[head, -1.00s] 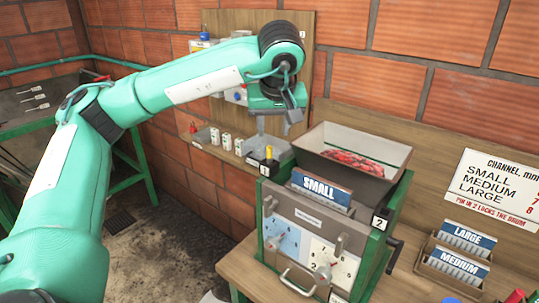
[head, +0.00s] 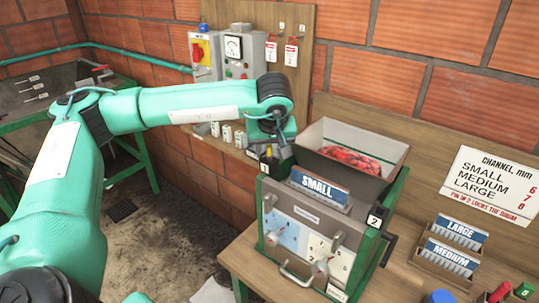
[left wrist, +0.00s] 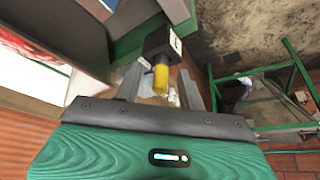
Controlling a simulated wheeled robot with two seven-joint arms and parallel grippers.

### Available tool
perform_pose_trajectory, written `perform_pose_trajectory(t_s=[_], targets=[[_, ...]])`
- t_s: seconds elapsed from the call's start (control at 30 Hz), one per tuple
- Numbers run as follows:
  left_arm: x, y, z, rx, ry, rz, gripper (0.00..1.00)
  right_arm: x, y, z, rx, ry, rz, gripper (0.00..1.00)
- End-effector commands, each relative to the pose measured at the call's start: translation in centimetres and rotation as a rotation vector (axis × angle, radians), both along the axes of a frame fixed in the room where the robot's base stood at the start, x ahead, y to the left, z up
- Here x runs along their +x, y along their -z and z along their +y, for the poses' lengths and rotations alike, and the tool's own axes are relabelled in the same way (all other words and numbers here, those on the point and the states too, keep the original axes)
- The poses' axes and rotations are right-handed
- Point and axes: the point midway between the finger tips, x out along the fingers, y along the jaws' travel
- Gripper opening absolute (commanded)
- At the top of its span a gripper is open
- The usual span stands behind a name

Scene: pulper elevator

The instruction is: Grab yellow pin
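The yellow pin (head: 268,153) stands upright in a black block marked 1 (head: 265,168) at the machine's back left corner. In the left wrist view the yellow pin (left wrist: 161,79) shows between the two fingers, with the black block (left wrist: 161,45) beyond it. My left gripper (head: 272,146) is right at the pin from above. In the left wrist view my left gripper (left wrist: 158,85) is open, with a gap visible on both sides of the pin. Whether either finger touches it I cannot tell. My right gripper is not in view.
The machine (head: 311,225) has a hopper with red fruit (head: 350,160) close to the right of my gripper. A SMALL plate holder (head: 320,189) stands on its top. LARGE (head: 461,232) and MEDIUM (head: 450,257) racks sit at right. Control boxes (head: 240,52) hang behind my arm.

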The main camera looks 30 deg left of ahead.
Motion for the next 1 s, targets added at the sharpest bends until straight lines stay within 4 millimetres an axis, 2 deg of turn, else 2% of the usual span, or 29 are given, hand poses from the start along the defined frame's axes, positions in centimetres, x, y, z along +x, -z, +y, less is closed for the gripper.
perform_pose_trajectory(t_s=[0.07,0.27,0.57,0.77,0.87,1.0], targets=[[0.0,0.0,0.0,0.0,0.0,0.0,0.4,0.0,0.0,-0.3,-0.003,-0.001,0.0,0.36],[0.0,0.0,0.0,0.0,0.0,0.0,0.0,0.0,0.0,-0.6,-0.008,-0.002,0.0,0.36],[0.0,0.0,0.0,0.0,0.0,0.0,0.0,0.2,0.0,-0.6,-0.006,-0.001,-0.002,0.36],[0.0,-0.9,0.0,0.001,-0.001,0.0,0.0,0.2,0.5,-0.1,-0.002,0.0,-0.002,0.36],[0.1,-2.1,0.0,0.0,-0.002,-0.003,0.0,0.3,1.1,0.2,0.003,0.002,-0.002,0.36],[0.1,-4.9,-0.1,-0.001,0.0,-0.005,0.0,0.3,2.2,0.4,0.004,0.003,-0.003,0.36]])
